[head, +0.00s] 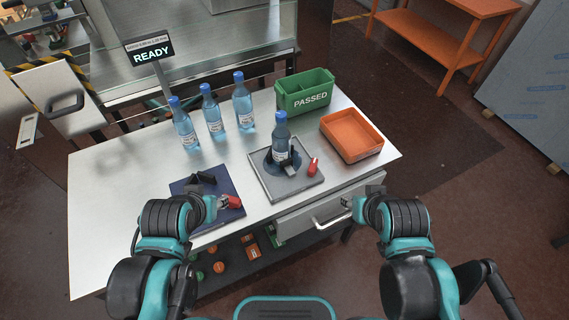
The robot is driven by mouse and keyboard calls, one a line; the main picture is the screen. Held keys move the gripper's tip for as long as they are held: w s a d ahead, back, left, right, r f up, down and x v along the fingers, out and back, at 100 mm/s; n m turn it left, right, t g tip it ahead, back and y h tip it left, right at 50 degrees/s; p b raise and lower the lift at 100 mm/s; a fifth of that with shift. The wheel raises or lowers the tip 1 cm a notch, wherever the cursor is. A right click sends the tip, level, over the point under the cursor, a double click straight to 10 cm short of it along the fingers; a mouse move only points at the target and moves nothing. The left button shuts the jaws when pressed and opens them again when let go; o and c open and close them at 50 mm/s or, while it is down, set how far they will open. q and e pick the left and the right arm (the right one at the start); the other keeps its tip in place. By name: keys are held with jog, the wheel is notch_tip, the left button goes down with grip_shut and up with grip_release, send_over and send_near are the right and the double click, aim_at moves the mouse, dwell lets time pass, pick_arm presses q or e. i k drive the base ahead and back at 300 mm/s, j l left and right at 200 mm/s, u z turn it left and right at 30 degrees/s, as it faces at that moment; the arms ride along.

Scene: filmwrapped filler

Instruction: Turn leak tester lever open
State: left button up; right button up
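A grey square fixture (265,186), apparently the leak tester, sits on the steel table. A blue-capped bottle (281,140) stands upright in it, beside a black clamp part (295,160). A red lever (313,166) is at the fixture's right side. My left gripper (217,204) is low over the dark blue mat, left of the fixture, next to a red-ended piece (231,201); I cannot tell if they touch. My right gripper (352,202) is near the table's front edge, right of the drawer handle and apart from the lever. Neither gripper's fingers show clearly.
Several blue-capped bottles (212,115) stand at the back left. A green bin marked PASSED (306,96) and an orange tray (351,138) are at the back right. The dark blue mat (183,188) holds a black part (203,180). A drawer handle (333,220) juts from the front. The left tabletop is clear.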

aim_at(312, 170)
jog(key=k+l+z, duration=0.1)
jog(key=l+z, duration=0.65)
jog(key=l, duration=0.2)
jog(key=k, duration=0.05)
